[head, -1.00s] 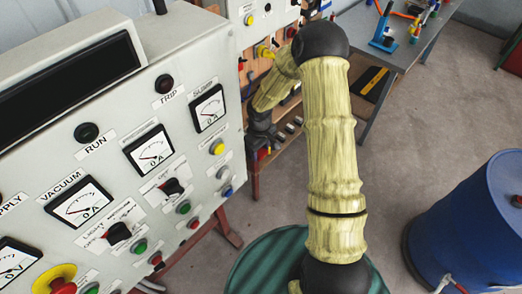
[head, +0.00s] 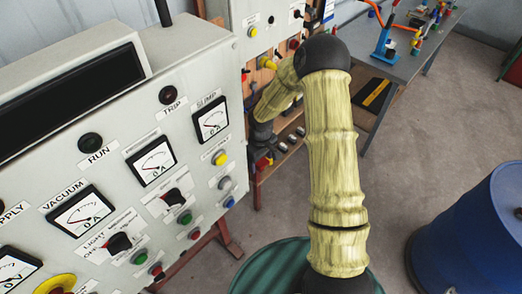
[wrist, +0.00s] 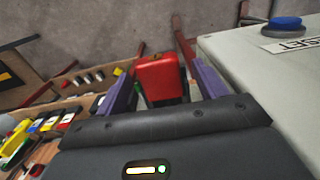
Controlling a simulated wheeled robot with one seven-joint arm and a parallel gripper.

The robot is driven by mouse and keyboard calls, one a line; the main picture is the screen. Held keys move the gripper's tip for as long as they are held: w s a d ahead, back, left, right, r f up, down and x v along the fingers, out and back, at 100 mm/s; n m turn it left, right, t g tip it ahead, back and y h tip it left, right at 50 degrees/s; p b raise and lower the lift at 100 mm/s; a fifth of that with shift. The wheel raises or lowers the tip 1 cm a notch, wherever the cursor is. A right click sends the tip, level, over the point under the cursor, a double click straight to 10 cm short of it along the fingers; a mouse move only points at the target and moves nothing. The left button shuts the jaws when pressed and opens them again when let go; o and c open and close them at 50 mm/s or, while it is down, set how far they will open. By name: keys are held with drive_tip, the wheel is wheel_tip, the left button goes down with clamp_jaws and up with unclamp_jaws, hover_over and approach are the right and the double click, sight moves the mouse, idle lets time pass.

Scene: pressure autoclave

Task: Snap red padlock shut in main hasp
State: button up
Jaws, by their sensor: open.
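The red padlock (wrist: 160,76) shows in the wrist view between the two purple fingers of my gripper (wrist: 165,82). The fingers are apart, one on either side of its red body, and I cannot tell whether either touches it. Its shackle cannot be made out, and neither can the main hasp. In the head view my arm reaches down past the right edge of the grey control panel (head: 110,165), and the gripper is too small and covered there to read.
A blue reset button (wrist: 285,24) on a pale box corner is close at the right of the wrist view. A wooden board with several small items (wrist: 85,78) lies at left. A blue drum (head: 475,235) stands at right on open floor. A grey table (head: 425,45) is behind.

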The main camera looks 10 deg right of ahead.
sight(263, 162)
wheel_tip(263, 162, up, 17)
drive_tip(key=b, duration=0.4)
drive_tip(key=shift+r, duration=0.15)
drive_tip(key=shift+d+b, duration=0.1)
drive_tip(key=shift+b, duration=0.2)
drive_tip(key=s+d+f+m+t+b, duration=0.1)
drive_tip(key=s+f+m+b, duration=0.1)
drive_tip(key=s, duration=0.7)
drive_tip(key=s+d+f+m+t+b, duration=0.1)
drive_tip(key=s+d+f+m+b, duration=0.1)
drive_tip(key=s, duration=0.7)
wheel_tip(263, 162, down, 3)
drive_tip(key=m+b, duration=0.1)
drive_tip(key=m, duration=0.2)
drive_tip(key=shift+s+r+t, duration=0.2)
drive_tip(key=shift+s+t, duration=0.1)
drive_tip(key=shift+s, duration=0.05)
